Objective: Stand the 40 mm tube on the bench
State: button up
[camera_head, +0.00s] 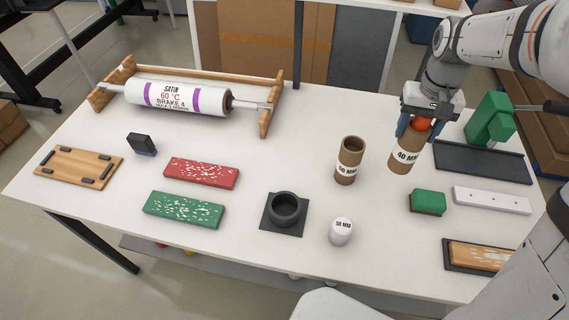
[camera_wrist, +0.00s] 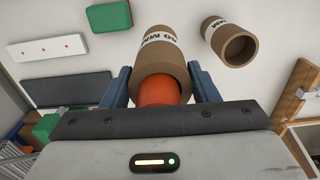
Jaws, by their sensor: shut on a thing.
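The 40 mm tube (camera_head: 405,154) is brown cardboard with a white "40 MM" band. My gripper (camera_head: 416,127) is shut on its upper end, at the right of the bench (camera_head: 300,131). The tube leans a little in the head view; I cannot tell whether its lower end touches the bench. In the wrist view, the blue fingers of my gripper (camera_wrist: 163,84) flank the tube (camera_wrist: 160,52). An orange piece (camera_wrist: 158,92) shows at the tube's near end, between the fingers; it also shows in the head view (camera_head: 421,124).
A 50 mm tube (camera_head: 350,160) stands just left of the held tube. A green-topped block (camera_head: 427,201), a white strip (camera_head: 490,200) and a dark tray (camera_head: 480,163) lie to the right. A white 50 mm cylinder (camera_head: 341,231) and black ring holder (camera_head: 284,211) are nearer the front.

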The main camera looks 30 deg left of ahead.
aim_at(402, 158)
jog(key=shift+w+a, duration=0.1)
jog(key=shift+a, duration=0.05)
notch_tip(402, 158, down, 10)
jog(key=shift+r+p, duration=0.1)
jog(key=shift+p, duration=0.4)
jog(key=shift+f, duration=0.25)
jog(key=o, duration=1.3)
